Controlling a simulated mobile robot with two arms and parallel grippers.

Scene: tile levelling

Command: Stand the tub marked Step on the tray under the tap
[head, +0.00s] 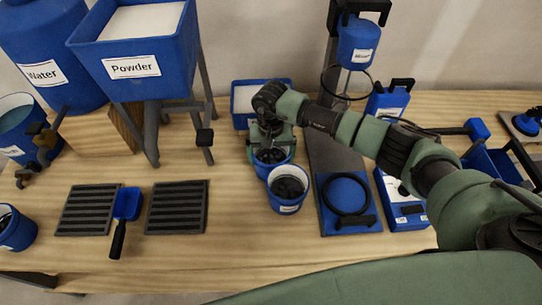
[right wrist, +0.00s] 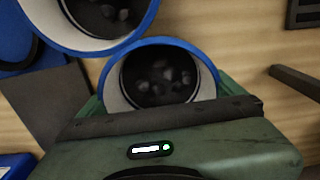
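A blue tub (head: 271,160) with dark lumpy contents stands near the middle of the table; it also shows in the right wrist view (right wrist: 160,75). My right gripper (head: 270,136) is at this tub's far side, pointing down; its fingers are hidden, so I cannot tell whether they grip it. A second blue tub (head: 288,190) with dark contents stands just nearer, close beside the first; part of it shows in the right wrist view (right wrist: 105,20). The tub labels are too small to read. Dark slotted trays (head: 88,210) (head: 177,207) lie at left. A tap (head: 45,140) is below the Water tank. My left gripper is out of view.
The Water tank (head: 48,55) and Powder hopper (head: 137,60) stand at back left. A stand with a blue base plate (head: 350,190) and a blue meter (head: 402,205) are right of the tubs. The front middle of the table is clear.

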